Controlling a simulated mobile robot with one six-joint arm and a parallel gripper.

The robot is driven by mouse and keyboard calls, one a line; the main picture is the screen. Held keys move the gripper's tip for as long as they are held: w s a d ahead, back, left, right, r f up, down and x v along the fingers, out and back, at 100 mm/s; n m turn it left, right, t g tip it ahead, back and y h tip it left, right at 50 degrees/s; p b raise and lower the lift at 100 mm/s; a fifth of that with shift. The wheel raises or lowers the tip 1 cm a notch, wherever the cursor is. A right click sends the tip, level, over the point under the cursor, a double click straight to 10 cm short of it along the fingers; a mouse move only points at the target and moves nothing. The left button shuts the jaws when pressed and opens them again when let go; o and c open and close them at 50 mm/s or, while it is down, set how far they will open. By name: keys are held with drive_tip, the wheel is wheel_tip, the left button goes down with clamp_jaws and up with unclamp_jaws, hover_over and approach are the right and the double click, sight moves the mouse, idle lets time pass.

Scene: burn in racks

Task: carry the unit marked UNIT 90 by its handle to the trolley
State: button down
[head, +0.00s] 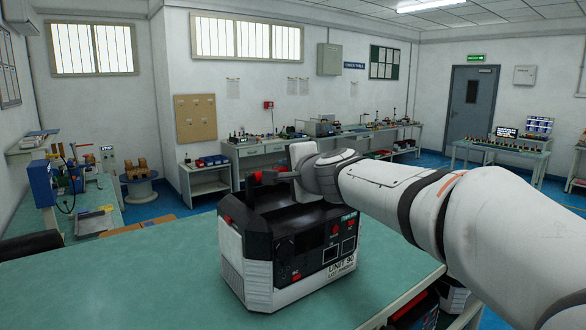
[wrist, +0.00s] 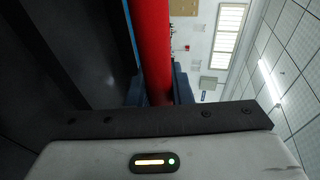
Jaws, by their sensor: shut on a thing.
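The unit marked UNIT 90 (head: 290,245) is a black and white box with its label low on the front right. It stands upright on, or very close above, a green top (head: 150,275); I cannot tell whether its base touches. My gripper (head: 268,178) is at the top of the unit, shut on its red handle. In the wrist view the red handle (wrist: 150,40) runs between the jaws of my gripper (wrist: 160,88). My arm hides part of the handle and the unit's upper right side. I cannot pick out the trolley with certainty.
More units (head: 425,312) sit below the green top's right edge, partly hidden by my arm. The green top is clear left of the unit. A side bench (head: 75,190) with tools stands at left, and a long workbench (head: 320,145) runs along the back wall. Blue floor lies between.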

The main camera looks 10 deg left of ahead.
drive_tip(key=shift+s+r, duration=0.1)
drive_tip(key=shift+r, duration=0.3)
drive_tip(key=c, duration=1.7)
unclamp_jaws()
drive_tip(key=shift+f, duration=0.4)
drive_tip(key=o, duration=0.3)
drive_tip(key=shift+s+d+r, duration=0.1)
drive_tip(key=shift+o, duration=0.5)
drive_tip(key=b+v, duration=0.1)
drive_tip(key=v, duration=1.1)
drive_tip(key=s+d+f+n+g+h, duration=0.3)
drive_tip(key=s+d+f, duration=0.4)
drive_tip(key=f, duration=0.3)
drive_tip(key=s+d+f+n+g+h, duration=0.3)
drive_tip(key=s+d+f, duration=0.4)
drive_tip(key=f, duration=0.3)
drive_tip(key=s+d+f+n+g+h, duration=0.2)
drive_tip(key=s+d+f+n+h, duration=0.1)
drive_tip(key=s+d+f, duration=0.4)
wheel_tip(320, 180, down, 3)
drive_tip(key=d+n, duration=0.1)
drive_tip(key=d, duration=0.1)
drive_tip(key=shift+d+f+g, duration=0.15)
drive_tip(key=shift+d+g, duration=0.15)
drive_tip(key=shift+g, duration=0.1)
